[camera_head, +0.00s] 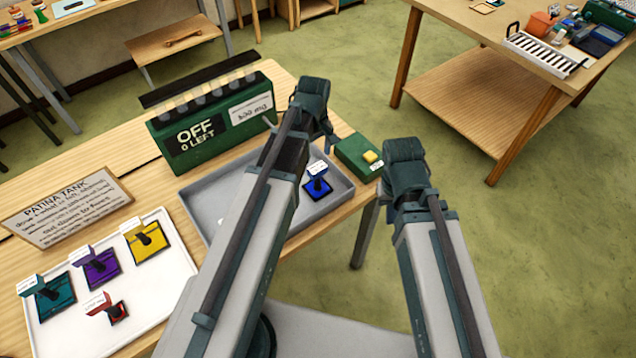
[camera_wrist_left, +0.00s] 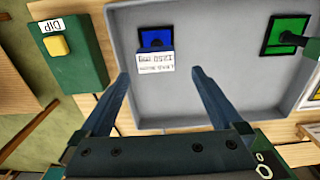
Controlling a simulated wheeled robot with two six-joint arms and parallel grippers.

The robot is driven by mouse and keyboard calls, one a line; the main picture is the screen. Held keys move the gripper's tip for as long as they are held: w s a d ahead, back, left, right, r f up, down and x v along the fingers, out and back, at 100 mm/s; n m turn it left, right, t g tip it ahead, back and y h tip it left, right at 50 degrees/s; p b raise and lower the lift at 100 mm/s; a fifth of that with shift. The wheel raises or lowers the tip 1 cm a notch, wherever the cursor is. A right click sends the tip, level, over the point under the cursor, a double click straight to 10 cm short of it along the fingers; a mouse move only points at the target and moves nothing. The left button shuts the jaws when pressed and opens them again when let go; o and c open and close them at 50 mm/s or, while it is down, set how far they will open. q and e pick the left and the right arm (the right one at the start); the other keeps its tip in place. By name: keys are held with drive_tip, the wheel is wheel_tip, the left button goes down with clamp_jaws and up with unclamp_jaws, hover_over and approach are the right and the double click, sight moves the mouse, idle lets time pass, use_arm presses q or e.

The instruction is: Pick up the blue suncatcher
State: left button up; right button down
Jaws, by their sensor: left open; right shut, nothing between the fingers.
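The blue suncatcher (camera_head: 315,187), a small dark-framed blue panel with a dark grip and a white tag, lies in the grey tray (camera_head: 338,207) near its right end. It also shows in the left wrist view (camera_wrist_left: 156,38), with its tag towards the gripper. My left gripper (camera_head: 313,92) is open and empty. In the left wrist view its fingertips (camera_wrist_left: 158,73) lie either side of the tag's lower edge, seemingly apart from it. A green suncatcher (camera_wrist_left: 287,36) lies elsewhere in the tray, mostly hidden by my left arm in the head view. My right gripper (camera_head: 404,150) is shut and empty, right of the table.
A green box (camera_head: 358,157) with a yellow button stands beside the tray. Behind is a green unit (camera_head: 212,122) reading "OFF 0 LEFT". A white tray (camera_head: 180,262) at left holds several suncatchers, beside the "PATINA TANK" sign (camera_head: 68,207). Another table (camera_head: 480,35) stands far right.

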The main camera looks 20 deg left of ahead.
sight(315, 167)
use_arm(q)
wheel_tip(315, 167, down, 6)
drive_tip(key=b, duration=0.5)
drive_tip(key=shift+f, duration=0.2)
drive_tip(key=shift+r, duration=0.1)
drive_tip(key=f+b, duration=0.3)
drive_tip(key=d+f+b, duration=0.1)
drive_tip(key=f+b, duration=0.1)
drive_tip(key=shift+f, duration=0.2)
drive_tip(key=shift+r, duration=0.15)
drive_tip(key=c, duration=1.5)
